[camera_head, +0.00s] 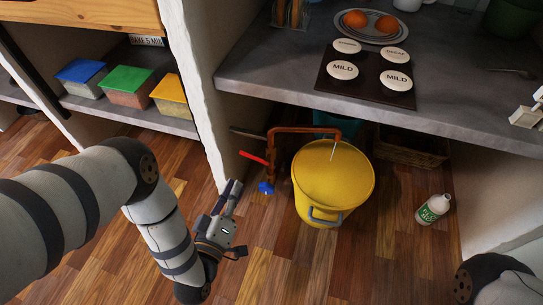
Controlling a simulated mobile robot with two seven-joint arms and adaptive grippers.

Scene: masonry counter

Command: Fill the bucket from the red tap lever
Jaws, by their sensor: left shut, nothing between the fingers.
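The yellow bucket (316,205) stands upright on the wooden floor under the counter, its grey-blue handle hanging at the front. The copper tap pipe (303,130) rises left of the bucket and bends over it. A short pale streak shows below the spout; I cannot tell whether it is water. The red tap lever (253,158) sticks out to the left of the pipe. A blue knob (265,187) sits low on the pipe. My left gripper (234,190) is shut and empty, left of the blue knob and below the red lever, apparently apart from both. My right gripper is out of view.
A counter (270,75) overhangs the bucket, with a dark board of round labelled discs (343,70) and a plate of oranges. Lidded boxes (127,81) sit on a left shelf. A masonry pillar stands left of the tap.

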